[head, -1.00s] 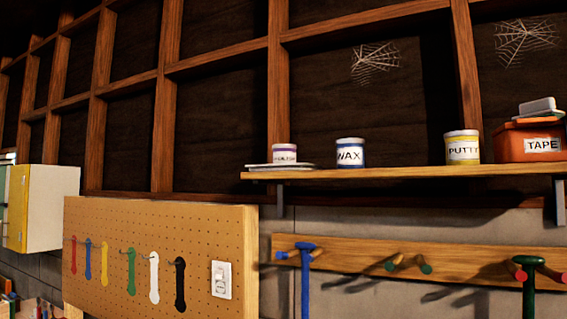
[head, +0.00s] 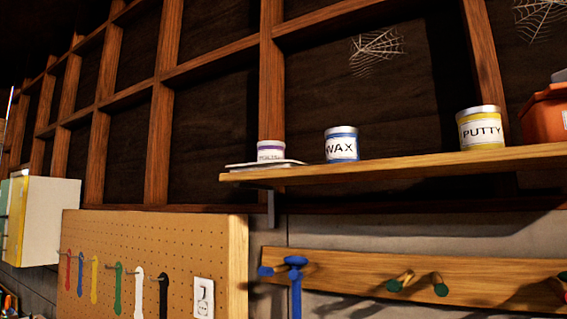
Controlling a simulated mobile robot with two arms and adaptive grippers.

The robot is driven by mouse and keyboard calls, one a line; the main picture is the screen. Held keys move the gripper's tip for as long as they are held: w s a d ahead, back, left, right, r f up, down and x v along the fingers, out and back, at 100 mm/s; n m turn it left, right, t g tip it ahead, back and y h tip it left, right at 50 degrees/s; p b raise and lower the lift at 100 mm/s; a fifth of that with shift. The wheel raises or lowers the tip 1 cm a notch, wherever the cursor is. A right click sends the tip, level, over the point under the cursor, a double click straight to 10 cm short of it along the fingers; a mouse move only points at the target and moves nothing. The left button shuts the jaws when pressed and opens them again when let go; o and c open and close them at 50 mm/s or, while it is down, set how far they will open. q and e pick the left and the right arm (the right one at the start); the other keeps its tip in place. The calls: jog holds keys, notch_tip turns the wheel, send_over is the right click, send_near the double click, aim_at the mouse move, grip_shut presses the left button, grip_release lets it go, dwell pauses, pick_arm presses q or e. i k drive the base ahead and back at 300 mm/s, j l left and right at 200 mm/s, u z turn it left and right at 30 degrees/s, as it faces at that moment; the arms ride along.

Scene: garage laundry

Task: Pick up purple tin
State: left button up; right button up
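The purple tin (head: 271,151) is a small white tin with a purple band and a dark label too small to read. It stands upright at the left end of the wooden shelf (head: 400,168), on or just behind a flat pale item (head: 262,164). A blue-banded tin marked WAX (head: 341,146) stands to its right. A yellow-banded tin marked PUTTY (head: 481,129) stands further right. Neither of my grippers shows in the head view.
An orange box (head: 545,115) sits at the shelf's right end. Below hang a pegboard (head: 160,245) with coloured tools and a wooden peg rail (head: 340,270) with a blue-handled item (head: 295,285). A white-and-yellow cabinet (head: 50,220) is at the left.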

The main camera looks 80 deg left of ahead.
aim_at(267, 150)
jog(key=u, duration=1.7)
